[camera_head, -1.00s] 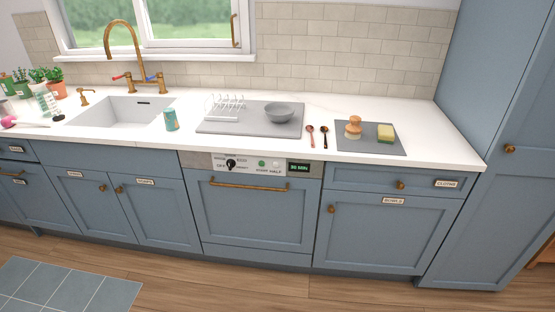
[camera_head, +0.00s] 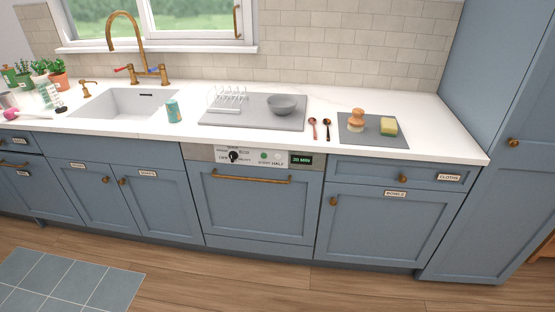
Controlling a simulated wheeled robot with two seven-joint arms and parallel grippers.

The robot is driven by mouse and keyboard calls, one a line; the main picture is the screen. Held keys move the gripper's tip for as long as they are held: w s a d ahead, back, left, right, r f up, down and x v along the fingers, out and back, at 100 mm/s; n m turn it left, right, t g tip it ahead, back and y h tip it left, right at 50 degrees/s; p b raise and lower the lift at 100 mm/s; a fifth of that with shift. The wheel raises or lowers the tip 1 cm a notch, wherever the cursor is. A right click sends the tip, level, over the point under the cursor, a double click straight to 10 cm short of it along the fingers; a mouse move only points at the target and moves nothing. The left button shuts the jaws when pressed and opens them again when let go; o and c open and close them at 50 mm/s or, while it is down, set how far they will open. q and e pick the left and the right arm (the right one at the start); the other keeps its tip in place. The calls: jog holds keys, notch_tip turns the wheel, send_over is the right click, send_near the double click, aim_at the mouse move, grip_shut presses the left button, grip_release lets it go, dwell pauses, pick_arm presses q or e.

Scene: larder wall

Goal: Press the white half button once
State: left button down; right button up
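The white half button (camera_head: 277,156) is a small pale round button on the control panel of the built-in dishwasher (camera_head: 250,208), above a label reading HALF. A green start button (camera_head: 264,155) sits just left of it. A black dial (camera_head: 234,156) is further left on the panel. A dark display (camera_head: 301,160) to the right shows green text that reads 20 MIN. The buttons are too small to tell whether either is pressed in. Neither of my grippers is in view.
A brass bar handle (camera_head: 250,179) runs across the dishwasher door below the panel. The counter (camera_head: 325,150) overhangs just above. A grey drainer board (camera_head: 250,122) with a bowl (camera_head: 281,104) stands above it. The floor (camera_head: 220,280) in front is clear.

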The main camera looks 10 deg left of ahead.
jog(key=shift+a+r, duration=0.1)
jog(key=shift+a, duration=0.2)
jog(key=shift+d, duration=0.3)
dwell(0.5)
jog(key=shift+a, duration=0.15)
